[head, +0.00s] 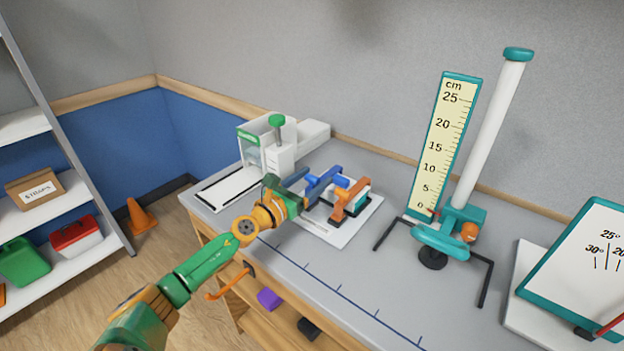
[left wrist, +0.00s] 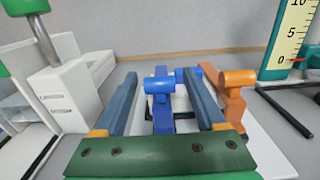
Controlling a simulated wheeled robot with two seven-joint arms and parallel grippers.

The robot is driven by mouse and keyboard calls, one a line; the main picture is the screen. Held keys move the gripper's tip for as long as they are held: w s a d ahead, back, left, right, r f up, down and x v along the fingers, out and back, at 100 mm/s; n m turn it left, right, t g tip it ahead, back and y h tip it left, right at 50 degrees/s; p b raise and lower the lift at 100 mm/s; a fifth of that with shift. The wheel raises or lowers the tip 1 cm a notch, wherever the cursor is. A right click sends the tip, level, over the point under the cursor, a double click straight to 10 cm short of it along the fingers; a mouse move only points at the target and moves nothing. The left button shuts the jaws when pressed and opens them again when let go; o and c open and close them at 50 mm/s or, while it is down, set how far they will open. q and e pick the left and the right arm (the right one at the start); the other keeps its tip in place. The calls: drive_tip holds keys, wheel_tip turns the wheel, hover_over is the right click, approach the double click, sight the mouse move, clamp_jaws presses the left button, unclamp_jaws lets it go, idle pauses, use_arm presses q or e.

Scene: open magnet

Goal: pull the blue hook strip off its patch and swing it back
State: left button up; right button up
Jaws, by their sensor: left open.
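The blue hook strip (head: 326,180) has a raised knob and sits on a white board (head: 345,232) on the bench; its patch is hidden. An orange strip (head: 349,199) of like shape stands just to its right. My left gripper (head: 308,188) reaches in from the left at the blue strip. In the left wrist view the two dark blue-grey fingers (left wrist: 163,92) are apart, with the blue strip's knob (left wrist: 158,86) between them and a gap on each side. The orange strip (left wrist: 235,95) is outside the right finger. My right gripper is not in view.
A white device with a green knob (head: 277,120) stands behind left of the board. A centimetre scale (head: 445,140) with a slanted white tube and dark legs stands to the right, with an angle board (head: 590,260) beyond. The front bench top (head: 370,295) is clear.

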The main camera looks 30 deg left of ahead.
use_arm(q)
clamp_jaws()
idle(1.3)
